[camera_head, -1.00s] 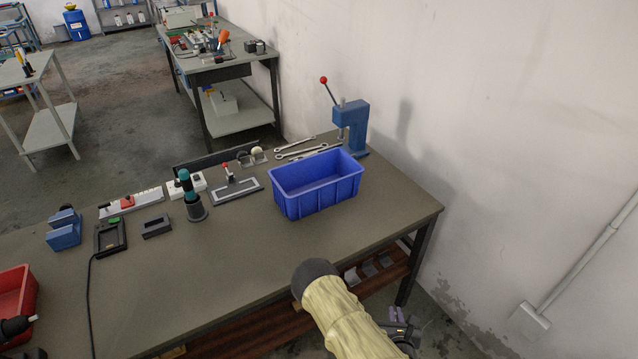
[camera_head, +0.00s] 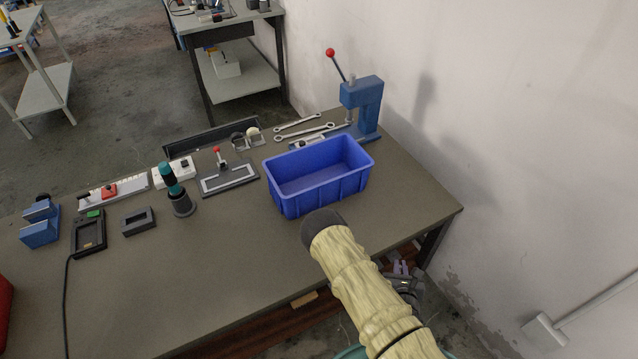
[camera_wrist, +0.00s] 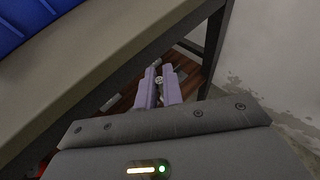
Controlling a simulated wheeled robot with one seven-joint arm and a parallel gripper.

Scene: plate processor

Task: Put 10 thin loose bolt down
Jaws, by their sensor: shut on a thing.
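My gripper's purple fingers (camera_wrist: 160,84) are closed on a small grey bolt (camera_wrist: 158,79), seen end-on between the tips in the wrist view. In the head view my gripper (camera_head: 401,267) shows small and partly hidden behind my arm, beyond the table's front right edge; the bolt cannot be made out there. The blue bin (camera_head: 345,186) stands upright on the table at the right, and the part of its floor that shows looks empty. A corner of the bin (camera_wrist: 28,18) shows at the upper left of the wrist view, apart from the gripper.
The workbench (camera_head: 225,245) has a clear front half. A blue lever press (camera_head: 362,105), wrenches (camera_head: 303,132), a black-framed fixture (camera_head: 228,176) and a teal-handled tool (camera_head: 177,195) stand around and left of the bin. The wall (camera_head: 530,150) closes off the right.

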